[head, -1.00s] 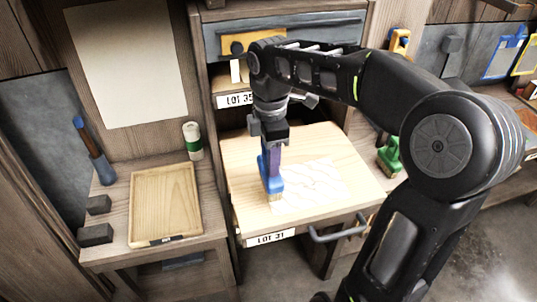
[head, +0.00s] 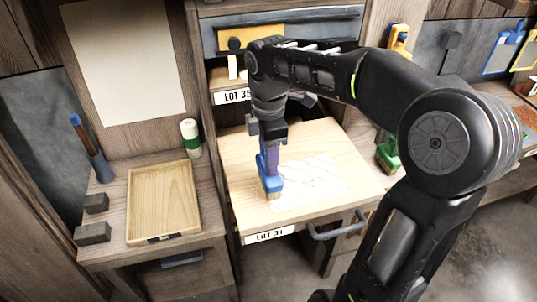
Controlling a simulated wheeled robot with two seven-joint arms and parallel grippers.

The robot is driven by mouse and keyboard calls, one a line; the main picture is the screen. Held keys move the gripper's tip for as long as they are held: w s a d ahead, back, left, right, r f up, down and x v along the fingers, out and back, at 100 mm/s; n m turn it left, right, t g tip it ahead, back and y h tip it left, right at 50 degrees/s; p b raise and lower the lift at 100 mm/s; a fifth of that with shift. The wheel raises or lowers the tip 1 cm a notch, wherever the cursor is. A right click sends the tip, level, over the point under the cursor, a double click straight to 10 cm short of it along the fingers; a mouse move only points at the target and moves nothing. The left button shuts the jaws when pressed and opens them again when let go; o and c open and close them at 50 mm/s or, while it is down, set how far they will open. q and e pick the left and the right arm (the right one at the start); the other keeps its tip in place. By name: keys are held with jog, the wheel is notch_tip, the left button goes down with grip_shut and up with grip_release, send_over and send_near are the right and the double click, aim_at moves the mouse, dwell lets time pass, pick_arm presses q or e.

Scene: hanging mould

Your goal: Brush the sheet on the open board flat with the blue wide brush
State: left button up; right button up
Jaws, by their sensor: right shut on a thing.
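The pale sheet (head: 318,183), with faint crease-like lines on it, lies on the open board (head: 248,165), a light wooden board pulled out above the LOT 31 label. The blue wide brush (head: 270,180) stands roughly upright, its bristles down at the left edge of the sheet. My right gripper (head: 270,140) is shut on the brush's handle from above. The gripper and brush hide part of the board behind them. My left gripper is not in view.
A wooden tray (head: 163,200) lies on the left bench beside dark blocks (head: 93,233) and a green-and-white roll (head: 190,138). A drawer handle (head: 338,228) juts out below the board. A green-handled tool (head: 388,154) stands to the right.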

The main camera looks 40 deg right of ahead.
jog(key=shift+f+b, duration=0.5)
jog(key=shift+f, duration=0.3)
jog(key=d, duration=0.1)
jog(key=s+d, duration=0.1)
jog(key=d, duration=0.1)
jog(key=shift+s+d+r+p, duration=0.1)
jog(key=shift+s+d+p, duration=0.05)
jog(key=shift+d+p, duration=0.2)
dwell(0.4)
jog(key=shift+s+d, duration=0.3)
jog(key=shift+d, duration=0.6)
jog(key=shift+s+d, duration=0.3)
jog(key=shift+d, duration=0.55)
jog(key=shift+d+p, duration=0.15)
jog(key=shift+p, duration=0.15)
